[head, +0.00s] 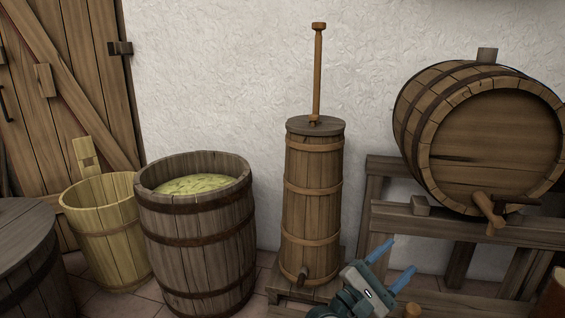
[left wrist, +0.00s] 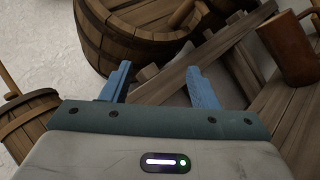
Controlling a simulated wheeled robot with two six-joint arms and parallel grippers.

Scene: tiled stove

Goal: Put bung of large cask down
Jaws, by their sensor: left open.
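The large cask (head: 495,145) lies on its side on a wooden stand at the right of the head view. The bung (head: 487,55), a short grey-brown wooden plug, stands upright on top of the cask. My left gripper (head: 402,255) is open, with nothing between its blue fingers, low in front of the stand and well below the bung. In the left wrist view the open fingers (left wrist: 158,68) point toward the stand, with part of the cask (left wrist: 120,45) beyond; the bung does not show there. My right gripper is not in view.
The cask's wooden tap (head: 488,212) sticks out at the front. The stand (head: 385,215) has beams and legs near my gripper. A tall churn (head: 313,200) stands left of it. A brown mug (left wrist: 290,48) sits at the right in the left wrist view.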

